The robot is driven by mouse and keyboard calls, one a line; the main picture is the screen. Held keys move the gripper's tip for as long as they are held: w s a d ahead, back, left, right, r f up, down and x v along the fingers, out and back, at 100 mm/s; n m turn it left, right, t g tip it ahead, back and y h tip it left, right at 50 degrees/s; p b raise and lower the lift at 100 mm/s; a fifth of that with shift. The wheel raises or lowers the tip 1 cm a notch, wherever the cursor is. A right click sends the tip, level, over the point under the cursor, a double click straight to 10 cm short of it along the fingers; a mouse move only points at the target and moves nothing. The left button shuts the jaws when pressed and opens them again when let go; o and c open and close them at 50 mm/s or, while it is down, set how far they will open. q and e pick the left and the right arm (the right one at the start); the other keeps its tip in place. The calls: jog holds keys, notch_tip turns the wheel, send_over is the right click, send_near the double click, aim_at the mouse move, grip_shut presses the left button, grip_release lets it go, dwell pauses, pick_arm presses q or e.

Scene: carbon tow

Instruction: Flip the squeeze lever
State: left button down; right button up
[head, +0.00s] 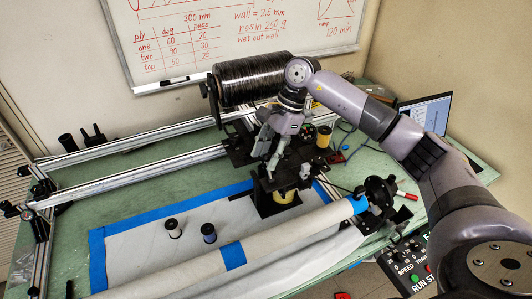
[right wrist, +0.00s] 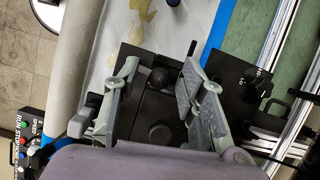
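My right gripper (head: 267,160) points down over the black carriage (head: 236,152) on the winding frame. In the right wrist view my right gripper (right wrist: 161,66) is open, with its two fingers apart. A black ribbed knob (right wrist: 160,79) lies between the fingers in that picture, and no contact is clear. A short thin dark bar (right wrist: 191,48) stands by the right fingertip; I cannot tell whether it is the squeeze lever. A round black knob (right wrist: 160,132) sits nearer the palm. In the head view the gripper hides part of the carriage. My left gripper is not in view.
A long pale tube (head: 290,228) crosses in front of the carriage. A dark wound spool (head: 255,79) stands behind. Two small spools (head: 208,232) stand on the blue-edged sheet. A control box (head: 410,262) and a laptop (head: 428,112) are at the right.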

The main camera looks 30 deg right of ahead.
jog(key=shift+a+f, duration=0.2)
jog(key=shift+f, duration=0.4)
jog(key=shift+c, duration=0.6)
jog(key=shift+s+r, duration=0.1)
jog(key=shift+r, duration=0.05)
grip_shut()
